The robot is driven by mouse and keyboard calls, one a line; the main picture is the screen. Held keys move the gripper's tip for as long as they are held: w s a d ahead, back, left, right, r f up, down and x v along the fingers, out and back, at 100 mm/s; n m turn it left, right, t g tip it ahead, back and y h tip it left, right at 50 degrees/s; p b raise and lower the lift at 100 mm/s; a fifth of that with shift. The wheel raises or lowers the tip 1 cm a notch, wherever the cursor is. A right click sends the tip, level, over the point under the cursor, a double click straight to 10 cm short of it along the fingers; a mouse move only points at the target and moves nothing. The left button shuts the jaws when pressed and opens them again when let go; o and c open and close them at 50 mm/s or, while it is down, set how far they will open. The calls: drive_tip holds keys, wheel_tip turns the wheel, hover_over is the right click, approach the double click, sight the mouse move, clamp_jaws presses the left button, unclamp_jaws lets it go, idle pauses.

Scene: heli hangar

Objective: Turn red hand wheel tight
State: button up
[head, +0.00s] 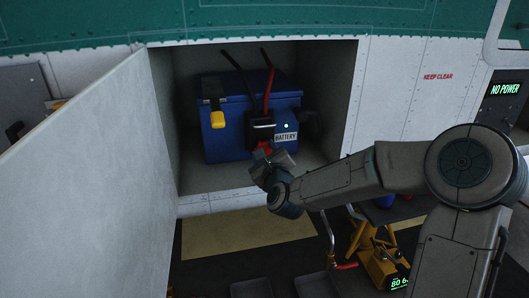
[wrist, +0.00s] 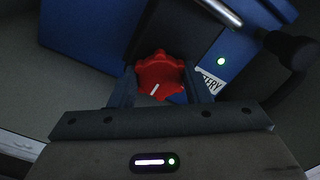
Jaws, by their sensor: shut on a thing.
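The red hand wheel (wrist: 160,76) is a lobed knob with a white mark, on a black block at the front of the blue battery (wrist: 80,22). In the head view, a bit of the red wheel (head: 264,147) shows, partly hidden by my gripper (head: 266,155). In the wrist view, my gripper (wrist: 162,88) has one finger on each side of the wheel and is shut on it. The blue battery (head: 225,137) stands in an open bay, with a black block (head: 260,127) on its front and a "BATTERY" label beside it.
A red lever (head: 269,88) and a dark one rise over the battery. The bay's open door (head: 100,180) fills the left side. A green light (wrist: 221,61) glows beside the wheel. A yellow jack (head: 375,265) stands below.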

drive_tip(key=o, duration=1)
drive_tip(key=shift+c, duration=0.2)
drive_tip(key=v, duration=1.3)
drive_tip(key=shift+s+d+b, duration=0.15)
drive_tip(key=shift+s+b, duration=0.2)
drive_tip(key=shift+b, duration=0.1)
